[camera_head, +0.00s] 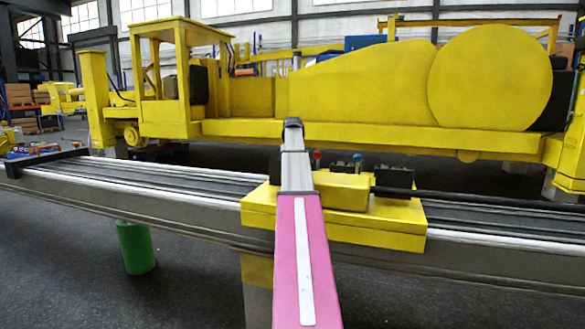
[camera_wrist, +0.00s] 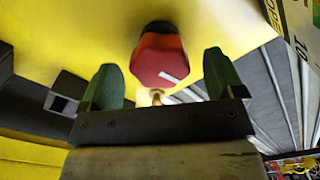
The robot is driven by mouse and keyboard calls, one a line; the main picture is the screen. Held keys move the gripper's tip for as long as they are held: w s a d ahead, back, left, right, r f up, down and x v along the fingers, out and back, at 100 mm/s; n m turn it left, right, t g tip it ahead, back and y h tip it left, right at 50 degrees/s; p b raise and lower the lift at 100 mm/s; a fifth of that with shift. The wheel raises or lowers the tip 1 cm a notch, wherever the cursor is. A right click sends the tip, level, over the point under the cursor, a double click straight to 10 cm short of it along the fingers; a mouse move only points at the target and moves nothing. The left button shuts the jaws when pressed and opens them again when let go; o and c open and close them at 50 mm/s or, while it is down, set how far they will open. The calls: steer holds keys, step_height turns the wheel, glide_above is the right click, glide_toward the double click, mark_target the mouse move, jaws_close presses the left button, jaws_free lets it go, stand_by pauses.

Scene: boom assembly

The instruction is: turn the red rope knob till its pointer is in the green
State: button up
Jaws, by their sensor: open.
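In the wrist view the red rope knob (camera_wrist: 160,62) is ahead of my gripper, against a yellow surface. A white pointer line shows on its red face. I cannot make out a green zone on a dial. My gripper (camera_wrist: 150,88) is open, with a green-padded finger on either side of the picture and the knob between and beyond them. I cannot tell whether the fingers reach around it. In the head view a small red knob (camera_head: 317,156) shows just right of my arm, on the yellow carriage (camera_head: 390,225). My gripper is hidden there behind my arm.
The carriage sits on a long grey rail beam (camera_head: 130,187). A blue-topped knob (camera_head: 357,158) and dark blocks stand near the red knob. A black rod (camera_head: 480,198) runs right. A green cylinder (camera_head: 136,247) stands on the floor. A large yellow machine (camera_head: 350,85) is behind.

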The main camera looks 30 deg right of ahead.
step_height(320, 180, up, 7)
steer(key=shift+r, duration=0.1)
stand_by(0.3)
stand_by(0.4)
